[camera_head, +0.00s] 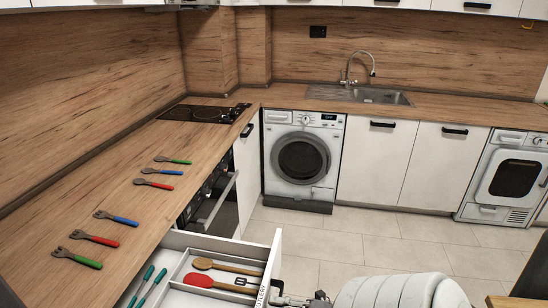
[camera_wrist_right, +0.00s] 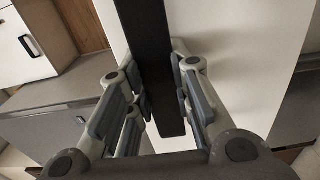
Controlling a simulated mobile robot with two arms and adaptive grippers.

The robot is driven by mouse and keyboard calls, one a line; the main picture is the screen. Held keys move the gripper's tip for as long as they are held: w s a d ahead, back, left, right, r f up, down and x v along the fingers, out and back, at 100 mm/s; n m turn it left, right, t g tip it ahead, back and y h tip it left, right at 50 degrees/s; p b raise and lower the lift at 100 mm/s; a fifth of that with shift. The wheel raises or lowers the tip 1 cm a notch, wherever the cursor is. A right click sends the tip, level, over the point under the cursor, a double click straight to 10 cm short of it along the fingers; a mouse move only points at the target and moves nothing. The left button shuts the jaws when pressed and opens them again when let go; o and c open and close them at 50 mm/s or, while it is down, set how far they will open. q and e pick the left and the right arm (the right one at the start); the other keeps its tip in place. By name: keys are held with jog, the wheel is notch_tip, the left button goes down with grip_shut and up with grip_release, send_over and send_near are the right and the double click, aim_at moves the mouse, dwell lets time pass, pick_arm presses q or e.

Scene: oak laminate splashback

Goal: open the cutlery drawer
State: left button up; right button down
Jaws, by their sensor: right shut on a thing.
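The cutlery drawer (camera_head: 277,257) stands pulled out from the cabinet under the left counter in the head view. Its white front has lettering on its edge. Inside, divided compartments hold a wooden spoon (camera_head: 228,267), a red utensil (camera_head: 215,284) and teal-handled utensils (camera_head: 150,285). My right gripper (camera_head: 287,299) is at the drawer's front, at the bottom edge of the head view. In the right wrist view my right gripper (camera_wrist_right: 162,105) is shut around the black bar handle (camera_wrist_right: 152,45) on the white drawer front (camera_wrist_right: 225,60). My left gripper is not in view.
Several utensils with green, red and blue handles, such as a red-handled one (camera_head: 95,238), lie on the wooden counter (camera_head: 180,215). An oven (camera_head: 212,200) is beyond the drawer. Tiled floor (camera_head: 340,240) is clear beyond.

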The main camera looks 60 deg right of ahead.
jog(key=c, duration=1.3)
grip_release()
jog(key=v, duration=1.2)
jog(key=shift+f, duration=0.1)
